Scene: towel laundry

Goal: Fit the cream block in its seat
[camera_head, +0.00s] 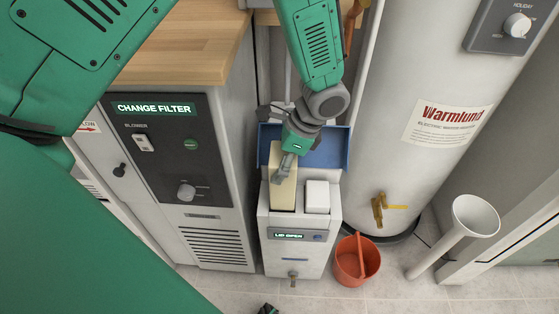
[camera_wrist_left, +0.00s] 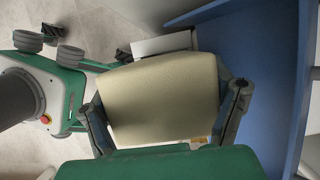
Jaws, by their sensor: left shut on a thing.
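The cream block (camera_head: 283,192) stands upright at the left half of the top of a white box unit (camera_head: 272,258). Its lower end meets the box's front rim; I cannot tell how deep it sits, and its seat is hidden. My left gripper (camera_head: 285,168) is shut on the cream block from above. In the left wrist view, the block (camera_wrist_left: 158,98) fills the space between the two fingers (camera_wrist_left: 165,112). A white block (camera_head: 317,197) sits beside it in the right half of the box top. My right gripper is not in view.
The blue lid (camera_head: 333,150) stands open behind the blocks; a display reads "LID OPEN" (camera_head: 289,236). A filter cabinet (camera_head: 215,210) is close on the left. The water heater (camera_head: 392,120) and an orange bucket (camera_head: 357,260) stand on the right. Floor in front is mostly clear.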

